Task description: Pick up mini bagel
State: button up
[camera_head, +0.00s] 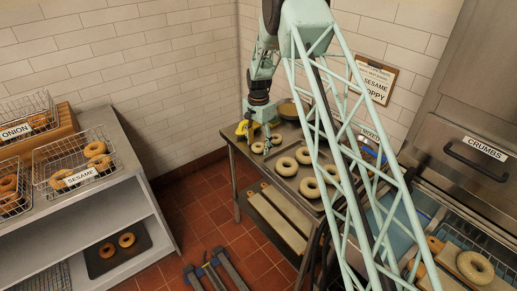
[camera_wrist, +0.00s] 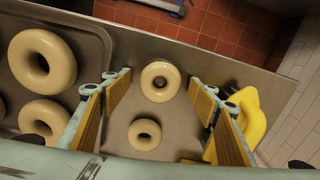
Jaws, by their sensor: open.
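Two pale mini bagels lie on the steel table, seen in the wrist view: one (camera_wrist: 160,81) lies between my fingertips, and a smaller-looking one (camera_wrist: 144,134) lies closer to my palm. In the head view, small pale rings (camera_head: 257,147) and (camera_head: 277,138) show on the table just below my gripper (camera_head: 262,133). My gripper (camera_wrist: 162,90) is open and empty, its ribbed fingers on either side of the bagels. I cannot tell the height of the fingertips above the table.
A tray (camera_wrist: 105,50) with larger pale bagels (camera_wrist: 42,61) is left of my fingers in the wrist view. A yellow object (camera_wrist: 251,112) stands close beside the right finger. The table edge and red tile floor (camera_wrist: 200,25) lie beyond. Wire baskets (camera_head: 75,160) of browned bagels are far left.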

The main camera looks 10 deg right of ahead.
jog(key=shift+c, duration=0.5)
jog(key=c, duration=0.9)
jog(key=shift+o, duration=0.2)
jog(key=shift+r, duration=0.2)
notch_tip(320, 180, up, 10)
jog(key=shift+f, duration=0.15)
dwell(0.4)
